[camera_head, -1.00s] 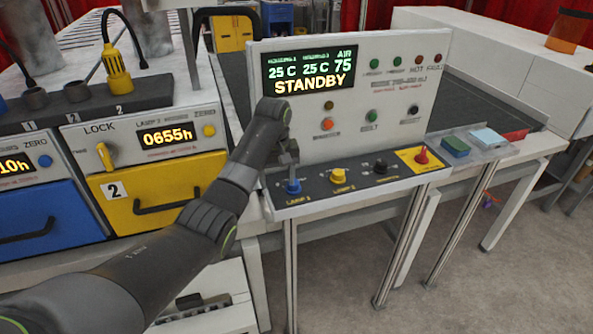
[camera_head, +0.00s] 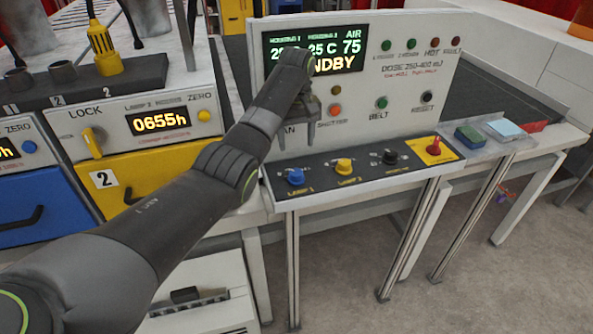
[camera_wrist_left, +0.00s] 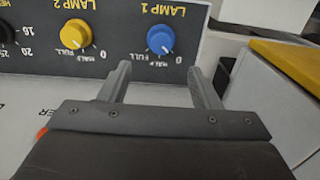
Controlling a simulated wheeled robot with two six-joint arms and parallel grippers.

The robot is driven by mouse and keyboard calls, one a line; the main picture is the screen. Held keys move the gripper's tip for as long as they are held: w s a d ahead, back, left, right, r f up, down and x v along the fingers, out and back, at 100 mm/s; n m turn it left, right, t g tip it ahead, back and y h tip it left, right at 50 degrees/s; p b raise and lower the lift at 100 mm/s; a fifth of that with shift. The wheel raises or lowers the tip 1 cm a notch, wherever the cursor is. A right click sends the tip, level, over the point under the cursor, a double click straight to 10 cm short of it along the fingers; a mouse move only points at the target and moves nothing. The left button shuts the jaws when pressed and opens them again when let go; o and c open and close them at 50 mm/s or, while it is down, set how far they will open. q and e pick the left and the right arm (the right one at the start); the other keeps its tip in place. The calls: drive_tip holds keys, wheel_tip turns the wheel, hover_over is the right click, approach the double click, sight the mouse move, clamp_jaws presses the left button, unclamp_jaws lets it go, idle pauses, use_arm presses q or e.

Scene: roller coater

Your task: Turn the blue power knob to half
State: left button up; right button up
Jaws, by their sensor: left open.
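The blue power knob (camera_head: 295,177) sits at the left end of the dark sloped control strip, labelled LAMP 1. In the left wrist view the blue knob (camera_wrist_left: 160,39) lies beyond my fingertips, between their lines, with HALF and FULL printed beside it. My left gripper (camera_head: 297,143) is above the knob, in front of the upright panel, fingers pointing down. In the wrist view the gripper (camera_wrist_left: 159,72) is open and empty, apart from the knob. My right gripper is not in view.
A yellow LAMP 2 knob (camera_head: 344,166), a black knob (camera_head: 390,157) and a red switch (camera_head: 434,146) share the strip. The upright panel (camera_head: 437,75) with buttons and display stands behind. Yellow (camera_head: 150,181) and blue (camera_head: 40,203) drawers stand at the left.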

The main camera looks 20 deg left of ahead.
sight(296, 171)
use_arm(q)
wheel_tip(296, 171, down, 9)
drive_tip(key=shift+s+r+p, duration=0.1)
drive_tip(key=shift+p, duration=0.8)
drive_tip(key=shift+f, duration=0.5)
drive_tip(key=c, duration=1)
